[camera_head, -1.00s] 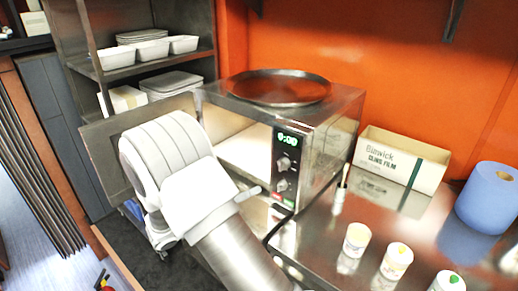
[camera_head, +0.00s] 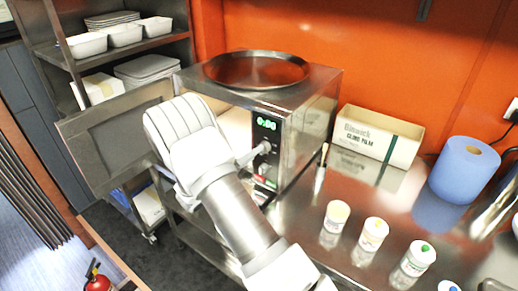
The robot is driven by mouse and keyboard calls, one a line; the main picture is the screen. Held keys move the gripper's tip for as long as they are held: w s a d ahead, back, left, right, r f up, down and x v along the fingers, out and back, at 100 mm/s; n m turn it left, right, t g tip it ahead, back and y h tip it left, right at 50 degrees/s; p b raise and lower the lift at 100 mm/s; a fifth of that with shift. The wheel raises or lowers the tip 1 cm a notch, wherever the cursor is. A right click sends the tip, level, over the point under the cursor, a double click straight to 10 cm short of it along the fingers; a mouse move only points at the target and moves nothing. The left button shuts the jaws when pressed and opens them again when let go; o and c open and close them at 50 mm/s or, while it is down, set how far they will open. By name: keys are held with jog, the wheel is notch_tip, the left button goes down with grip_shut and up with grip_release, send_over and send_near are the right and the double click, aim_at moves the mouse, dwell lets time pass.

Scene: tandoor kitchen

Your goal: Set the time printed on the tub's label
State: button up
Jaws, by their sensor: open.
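The steel microwave (camera_head: 312,105) stands on the counter with its door (camera_head: 105,140) swung open to the left. Its green display (camera_head: 266,123) seems to read 0:00. A dial (camera_head: 264,147) sits below the display, with another dial (camera_head: 263,168) lower down. My gripper (camera_head: 257,151) has a fingertip at the panel beside the upper dial; I cannot tell whether it touches. The arm hides the rest of the gripper and much of the cavity.
A round steel tray (camera_head: 256,70) lies on the microwave. A cling film box (camera_head: 378,137), a blue paper roll (camera_head: 464,171) and a brush-like tool (camera_head: 321,168) are to the right. Shelves (camera_head: 165,40) hold white dishes at left. A red extinguisher (camera_head: 97,280) is at lower left.

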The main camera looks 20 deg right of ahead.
jog(key=x, duration=0.3)
jog(key=shift+w+d, duration=0.1)
jog(key=shift+d, duration=0.15)
grip_shut()
